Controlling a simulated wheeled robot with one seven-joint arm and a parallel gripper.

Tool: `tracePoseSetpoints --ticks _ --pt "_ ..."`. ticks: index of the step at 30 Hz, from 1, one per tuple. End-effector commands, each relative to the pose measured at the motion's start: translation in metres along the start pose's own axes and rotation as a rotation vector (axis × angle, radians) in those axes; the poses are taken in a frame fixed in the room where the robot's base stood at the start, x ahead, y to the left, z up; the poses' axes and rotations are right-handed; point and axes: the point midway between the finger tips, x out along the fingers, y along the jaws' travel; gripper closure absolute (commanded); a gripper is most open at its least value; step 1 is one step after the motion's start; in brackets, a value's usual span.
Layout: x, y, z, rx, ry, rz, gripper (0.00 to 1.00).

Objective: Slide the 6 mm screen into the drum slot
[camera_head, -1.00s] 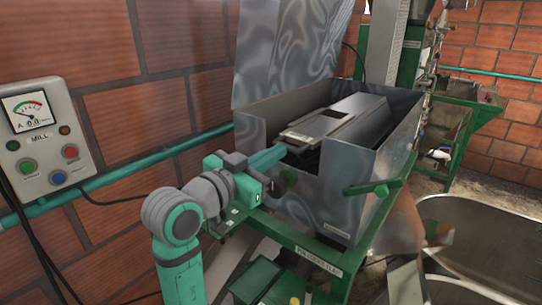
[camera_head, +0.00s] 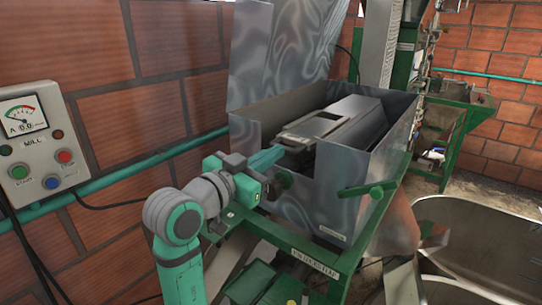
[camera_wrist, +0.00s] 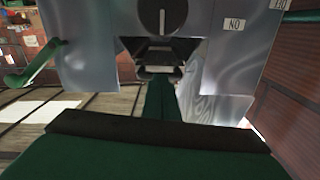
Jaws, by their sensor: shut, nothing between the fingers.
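My gripper (camera_head: 281,150) points into the notch in the housing's near wall, at the screen's near end. Its green fingers are together and hold nothing. In the wrist view the closed fingers (camera_wrist: 160,84) reach towards a dark plate end (camera_wrist: 160,71) in the notch. I cannot tell if they touch it.
A raised metal lid (camera_head: 285,45) stands behind the housing. A green lever (camera_head: 367,190) sticks out from its front on a green frame (camera_head: 312,262). A control box (camera_head: 40,145) is on the brick wall at left. A metal basin (camera_head: 480,235) stands at right.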

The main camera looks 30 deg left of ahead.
Motion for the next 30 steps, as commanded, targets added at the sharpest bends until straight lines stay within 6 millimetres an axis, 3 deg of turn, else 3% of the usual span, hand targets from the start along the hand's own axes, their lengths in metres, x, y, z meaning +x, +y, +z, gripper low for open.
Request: tracePoseSetpoints --ticks 30 --pt "0.018 0.001 0.0 0.0 -0.001 0.001 1.0"
